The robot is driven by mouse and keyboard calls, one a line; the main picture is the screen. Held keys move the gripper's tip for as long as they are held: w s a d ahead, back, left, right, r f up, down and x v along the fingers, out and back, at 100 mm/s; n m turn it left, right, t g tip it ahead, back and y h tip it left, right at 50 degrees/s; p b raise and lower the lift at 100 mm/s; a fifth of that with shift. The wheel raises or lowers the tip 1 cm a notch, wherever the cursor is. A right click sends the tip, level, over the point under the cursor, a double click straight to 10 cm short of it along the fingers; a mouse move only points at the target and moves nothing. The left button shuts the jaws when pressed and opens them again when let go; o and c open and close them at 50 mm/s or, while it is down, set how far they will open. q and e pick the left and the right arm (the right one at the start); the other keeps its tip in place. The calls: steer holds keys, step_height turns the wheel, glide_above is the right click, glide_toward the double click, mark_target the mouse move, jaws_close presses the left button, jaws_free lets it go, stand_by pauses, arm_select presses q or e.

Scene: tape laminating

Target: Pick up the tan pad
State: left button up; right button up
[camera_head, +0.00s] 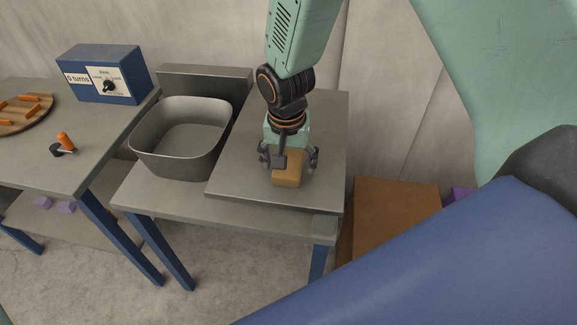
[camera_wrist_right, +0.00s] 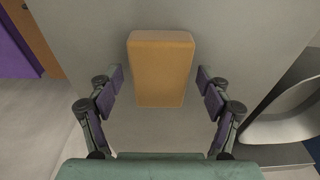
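The tan pad (camera_head: 288,172) is a small block lying on the grey metal table at the centre of the head view. It also shows in the right wrist view (camera_wrist_right: 160,68), upright in the picture between the two fingers. My right gripper (camera_head: 289,160) is directly over the pad, pointing down, with its fingers spread on both sides. In the wrist view my right gripper (camera_wrist_right: 161,86) is open, with a gap between each finger and the pad. The wrist camera housing hides part of the pad in the head view. My left gripper does not show.
A grey basin (camera_head: 182,140) stands on the table left of my right gripper. Farther left, another table holds a blue control box (camera_head: 103,74), a wooden round board (camera_head: 22,113) and an orange-handled item (camera_head: 65,142). A brown box (camera_head: 396,215) is right of the table.

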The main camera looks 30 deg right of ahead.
steer(key=shift+w+d+f, duration=0.1)
steer(key=shift+w, duration=0.05)
steer(key=c, duration=0.9)
steer(key=shift+c, duration=0.2)
step_height(320, 180, up, 10)
steer(key=p, duration=0.2)
steer(key=o, duration=0.6)
steer(key=shift+c, duration=0.2)
steer(key=c, duration=0.5)
